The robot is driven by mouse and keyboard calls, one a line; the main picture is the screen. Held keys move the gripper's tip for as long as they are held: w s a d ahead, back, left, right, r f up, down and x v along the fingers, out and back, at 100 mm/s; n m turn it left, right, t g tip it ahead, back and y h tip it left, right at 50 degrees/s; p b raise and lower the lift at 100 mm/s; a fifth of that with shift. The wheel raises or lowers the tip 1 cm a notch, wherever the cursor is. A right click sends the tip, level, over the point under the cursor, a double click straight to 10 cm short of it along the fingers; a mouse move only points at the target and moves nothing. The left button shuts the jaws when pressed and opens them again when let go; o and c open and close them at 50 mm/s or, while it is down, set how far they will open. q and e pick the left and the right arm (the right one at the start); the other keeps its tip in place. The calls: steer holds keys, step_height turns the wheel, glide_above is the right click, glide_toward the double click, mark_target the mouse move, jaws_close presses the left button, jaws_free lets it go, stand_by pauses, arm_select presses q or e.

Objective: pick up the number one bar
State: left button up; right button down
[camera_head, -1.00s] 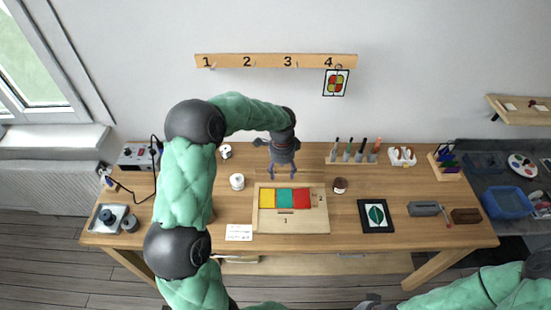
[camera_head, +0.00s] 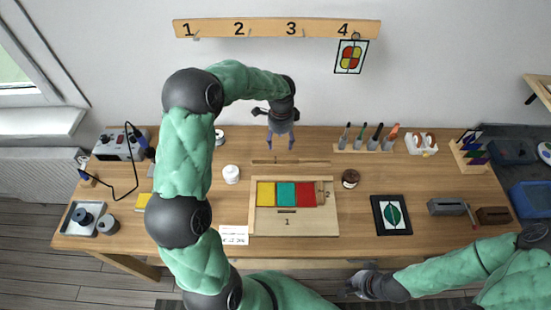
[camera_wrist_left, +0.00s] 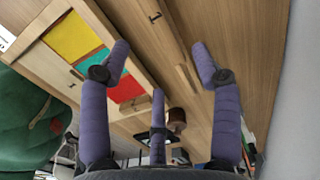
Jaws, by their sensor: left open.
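A long thin wooden bar (camera_head: 310,163) lies on the table behind the board; it also shows in the left wrist view (camera_wrist_left: 172,45), with a dark mark near it that looks like a 1. The wooden board (camera_head: 310,228) holds yellow, teal and red panes and shows a 1 on its front part and a 2 at its right. My left gripper (camera_head: 280,145) is open and empty, pointing down above the table just behind the bar. Its purple fingers (camera_wrist_left: 160,60) frame the bar in the left wrist view, apart from it. My right gripper (camera_head: 360,284) is at the table's front; its fingers are unclear.
A white jar (camera_head: 231,174) stands left of the bar, a dark jar (camera_head: 350,178) to its right. A pen rack (camera_head: 365,147) is at the back right. A framed leaf picture (camera_head: 391,214) lies right of the board. A numbered hook rail (camera_head: 275,29) is on the wall.

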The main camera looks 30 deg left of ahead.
arm_select(q)
glide_above(280, 159)
step_height(280, 159, down, 5)
steer(key=shift+w+b, duration=0.1)
steer(key=shift+b, duration=0.3)
steer(key=shift+f, duration=0.55)
steer(key=shift+f+b, duration=0.5)
steer(key=shift+f, duration=1.5)
steer(key=shift+f, duration=0.25)
jaws_close()
